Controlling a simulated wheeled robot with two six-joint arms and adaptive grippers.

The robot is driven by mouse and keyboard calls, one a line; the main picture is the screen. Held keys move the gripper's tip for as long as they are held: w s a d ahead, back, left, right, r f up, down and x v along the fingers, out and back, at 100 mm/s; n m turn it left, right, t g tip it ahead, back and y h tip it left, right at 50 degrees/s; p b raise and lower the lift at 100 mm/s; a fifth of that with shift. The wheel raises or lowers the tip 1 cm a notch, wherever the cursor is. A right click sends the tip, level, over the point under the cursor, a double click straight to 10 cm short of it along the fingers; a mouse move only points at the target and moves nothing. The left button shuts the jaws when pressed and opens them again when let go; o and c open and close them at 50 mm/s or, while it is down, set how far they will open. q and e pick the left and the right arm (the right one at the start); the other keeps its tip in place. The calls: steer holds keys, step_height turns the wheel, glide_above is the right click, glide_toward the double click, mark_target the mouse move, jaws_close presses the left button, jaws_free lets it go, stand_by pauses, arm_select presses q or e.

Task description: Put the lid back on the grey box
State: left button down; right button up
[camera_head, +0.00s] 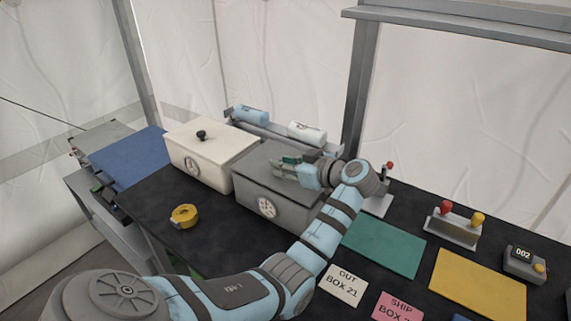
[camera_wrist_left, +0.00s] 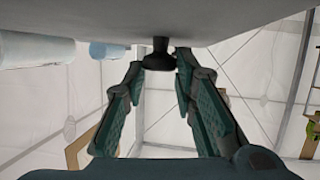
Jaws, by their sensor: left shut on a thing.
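The grey box (camera_head: 245,195) stands on the dark table near the middle, with a round dial on its front. Its grey lid (camera_head: 257,156) lies over the box top; I cannot tell whether it is fully seated. My left gripper (camera_head: 289,160) reaches in over the lid from the right. In the left wrist view the lid (camera_wrist_left: 230,18) fills the top, and its dark knob (camera_wrist_left: 159,56) sits between the tips of the two green-padded fingers. The gripper is shut on the knob, which the fingers hide in the head view. My right gripper is not in view.
A white box (camera_head: 205,158) with a black-knobbed lid stands close on the left. Blue and white rolls (camera_head: 305,132) lie behind. A yellow tape roll (camera_head: 184,214) lies in front. Green (camera_head: 385,246) and yellow (camera_head: 478,284) mats are to the right. A blue mat (camera_head: 128,156) is far left.

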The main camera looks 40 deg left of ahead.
arm_select(q)
steer(key=shift+f+b, duration=0.5)
steer(key=shift+b, duration=0.05)
stand_by(0.8)
steer(key=c, duration=1.2)
jaws_free()
steer(key=v, duration=1.2)
